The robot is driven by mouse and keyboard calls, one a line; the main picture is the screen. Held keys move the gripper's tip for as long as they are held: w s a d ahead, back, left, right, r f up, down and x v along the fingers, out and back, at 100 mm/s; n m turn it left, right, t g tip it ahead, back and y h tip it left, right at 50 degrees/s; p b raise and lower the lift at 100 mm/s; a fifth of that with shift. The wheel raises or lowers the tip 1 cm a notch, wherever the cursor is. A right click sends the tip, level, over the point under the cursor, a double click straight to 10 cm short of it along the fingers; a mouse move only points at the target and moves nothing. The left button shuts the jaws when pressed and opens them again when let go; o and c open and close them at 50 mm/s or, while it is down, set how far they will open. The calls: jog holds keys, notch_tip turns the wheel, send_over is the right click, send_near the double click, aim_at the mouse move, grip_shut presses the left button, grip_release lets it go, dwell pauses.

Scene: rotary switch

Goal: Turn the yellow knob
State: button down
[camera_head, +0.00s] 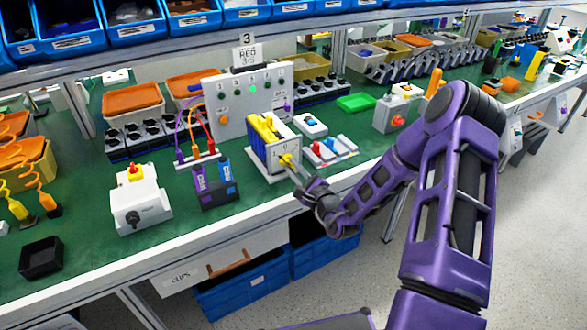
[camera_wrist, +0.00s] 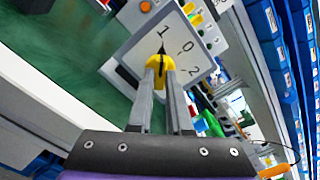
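The yellow knob (camera_wrist: 150,75) sits on the pale front plate of a switch box (camera_wrist: 190,72) in the wrist view. The plate carries the marks 1, 0 and 2.
The green bench (camera_head: 80,240) holds a grey control panel (camera_head: 235,115) behind the switch box. A blue and purple connector block (camera_head: 215,190) stands to its left. Small switches (camera_head: 325,150) lie to its right. Blue bins (camera_head: 245,290) are under the bench.

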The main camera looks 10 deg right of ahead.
jog(key=shift+m+p, duration=0.3)
jog(key=m+p, duration=0.2)
jog(key=m, duration=0.1)
jog(key=shift+r+p, duration=0.15)
jog(key=shift+p, duration=0.15)
jog(key=m+p, duration=0.3)
jog(key=m, duration=0.2)
jog(key=shift+m, duration=0.4)
jog(key=m+p, duration=0.1)
jog(key=m, duration=0.2)
jog(key=shift+m, duration=0.4)
jog(key=m, duration=0.4)
jog(key=shift+m, duration=0.3)
jog(key=c, duration=0.8)
grip_release()
jog(key=shift+c, duration=0.2)
